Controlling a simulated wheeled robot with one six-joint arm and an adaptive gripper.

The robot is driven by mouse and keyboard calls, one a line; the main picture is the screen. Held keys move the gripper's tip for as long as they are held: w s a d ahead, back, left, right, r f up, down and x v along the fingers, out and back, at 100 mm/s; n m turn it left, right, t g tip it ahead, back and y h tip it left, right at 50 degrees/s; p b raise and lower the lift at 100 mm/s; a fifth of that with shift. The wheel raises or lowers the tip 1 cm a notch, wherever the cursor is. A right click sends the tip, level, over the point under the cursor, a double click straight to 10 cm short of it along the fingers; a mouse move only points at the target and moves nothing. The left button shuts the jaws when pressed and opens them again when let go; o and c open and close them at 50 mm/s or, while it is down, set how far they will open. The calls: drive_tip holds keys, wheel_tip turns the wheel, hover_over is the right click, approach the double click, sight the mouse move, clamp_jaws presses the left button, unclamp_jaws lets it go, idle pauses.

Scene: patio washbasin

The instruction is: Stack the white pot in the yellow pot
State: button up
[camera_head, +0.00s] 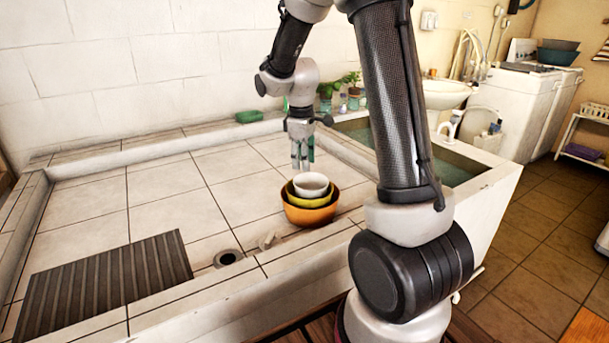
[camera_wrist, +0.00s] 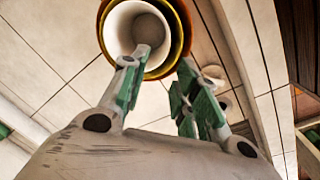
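The white pot (camera_head: 311,190) sits nested inside the yellow pot (camera_head: 311,202), which itself sits in a larger orange bowl (camera_head: 309,215) on the tiled counter. The white pot (camera_wrist: 123,22) also shows in the wrist view at the top, with the yellow rim (camera_wrist: 183,33) around it. My gripper (camera_head: 302,168) points down just above and behind the white pot's rim. In the wrist view my gripper (camera_wrist: 165,61) has its green-padded fingers apart, with nothing between them. The left fingertip overlaps the white pot's opening; I cannot tell whether it touches. The right fingertip is by the outer rims.
A dark ribbed mat (camera_head: 105,282) lies at the front left. A green sponge (camera_head: 249,116) and potted plants (camera_head: 340,90) are at the back. The middle-left counter is clear.

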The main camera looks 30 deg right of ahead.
drive_tip(key=s+a+r+m+t, duration=0.2)
drive_tip(key=s+r+m, duration=0.2)
drive_tip(key=s+r, duration=0.95)
drive_tip(key=s+a+m+t+y, duration=0.1)
drive_tip(key=s+m, duration=0.3)
drive_tip(key=s, duration=0.9)
drive_tip(key=shift+s+r, duration=0.4)
drive_tip(key=shift+r, duration=0.05)
